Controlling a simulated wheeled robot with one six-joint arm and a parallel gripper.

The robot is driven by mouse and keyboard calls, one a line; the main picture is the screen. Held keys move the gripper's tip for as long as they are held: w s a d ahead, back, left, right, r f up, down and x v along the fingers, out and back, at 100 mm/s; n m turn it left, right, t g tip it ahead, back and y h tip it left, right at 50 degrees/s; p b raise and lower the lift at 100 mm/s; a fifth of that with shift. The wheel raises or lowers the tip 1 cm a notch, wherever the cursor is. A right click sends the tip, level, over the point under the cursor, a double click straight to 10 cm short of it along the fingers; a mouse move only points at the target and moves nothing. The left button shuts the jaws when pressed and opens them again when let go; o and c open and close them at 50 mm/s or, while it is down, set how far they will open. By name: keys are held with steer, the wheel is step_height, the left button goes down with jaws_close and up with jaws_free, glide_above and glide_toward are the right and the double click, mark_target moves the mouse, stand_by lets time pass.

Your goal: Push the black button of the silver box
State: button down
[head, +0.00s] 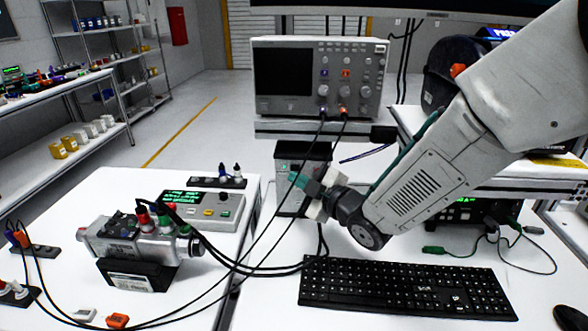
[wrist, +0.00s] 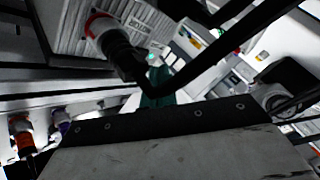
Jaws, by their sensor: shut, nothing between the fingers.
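A small silver box (head: 289,205) with a dark top stands on the white table, below the oscilloscope. My gripper (head: 297,180), with teal fingertips, is shut and empty in front of the box's upper part. The head view does not show whether the fingertips touch the box. I cannot pick out the black button; the gripper and a cable cover part of the box's front. In the wrist view the teal fingers (wrist: 156,88) are together at the centre. A dark plug with a red ring (wrist: 106,35) and its black cable pass close in front of them.
The oscilloscope (head: 318,78) sits on a shelf above, its two black cables hanging down past the gripper. A black keyboard (head: 405,288) lies at front right. A silver motor (head: 140,245) and a control unit (head: 205,208) with a green display stand at left.

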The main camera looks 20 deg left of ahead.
steer(key=s, duration=0.2)
steer(key=s+d, duration=0.1)
steer(key=s, duration=0.1)
steer(key=shift+s, duration=0.35)
